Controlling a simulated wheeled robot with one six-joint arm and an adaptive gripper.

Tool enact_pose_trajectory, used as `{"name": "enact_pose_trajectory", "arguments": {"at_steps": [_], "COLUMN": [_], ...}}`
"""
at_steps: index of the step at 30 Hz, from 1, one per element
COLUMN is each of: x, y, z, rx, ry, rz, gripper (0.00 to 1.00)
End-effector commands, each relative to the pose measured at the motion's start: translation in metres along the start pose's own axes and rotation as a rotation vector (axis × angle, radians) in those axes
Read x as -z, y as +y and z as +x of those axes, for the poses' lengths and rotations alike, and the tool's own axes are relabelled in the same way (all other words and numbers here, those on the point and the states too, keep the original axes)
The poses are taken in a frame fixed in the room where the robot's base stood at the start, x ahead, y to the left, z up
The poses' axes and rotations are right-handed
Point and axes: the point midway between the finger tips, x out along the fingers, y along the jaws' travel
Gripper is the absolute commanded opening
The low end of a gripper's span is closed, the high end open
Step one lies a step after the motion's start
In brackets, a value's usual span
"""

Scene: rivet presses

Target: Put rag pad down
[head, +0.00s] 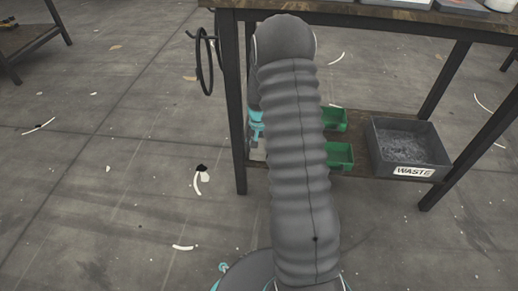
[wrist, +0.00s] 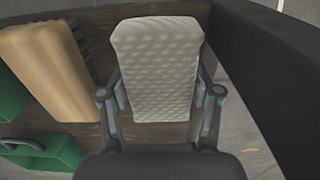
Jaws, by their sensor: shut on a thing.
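The rag pad (wrist: 154,72) is a white, quilted block in the middle of the wrist view. My gripper (wrist: 160,98) is shut on it, with one finger against each side. The pad is over or on the brown wooden lower shelf (wrist: 92,16); I cannot tell whether its underside touches the wood. In the head view my grey sleeved arm reaches down to the table's lower shelf (head: 362,188) and hides most of the gripper and the pad.
A grey WASTE bin (head: 408,147) sits on the shelf's right. A black ring (head: 204,66) hangs outside the left leg.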

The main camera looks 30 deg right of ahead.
Motion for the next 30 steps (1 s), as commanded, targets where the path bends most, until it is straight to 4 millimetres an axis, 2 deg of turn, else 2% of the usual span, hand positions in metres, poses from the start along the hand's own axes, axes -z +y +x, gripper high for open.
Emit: {"name": "enact_pose_trajectory", "arguments": {"at_steps": [2, 26, 27, 29, 30], "x": [0.0, 0.0, 0.0, 0.0, 0.0], "y": [0.0, 0.0, 0.0, 0.0, 0.0], "z": [0.005, 0.017, 0.017, 0.017, 0.017], "rx": [0.0, 0.0, 0.0, 0.0, 0.0], "ry": [0.001, 0.001, 0.001, 0.001, 0.001], "rz": [0.0, 0.0, 0.0, 0.0, 0.0], "gripper": [0.08, 0.08, 0.73, 0.88, 0.89]}}
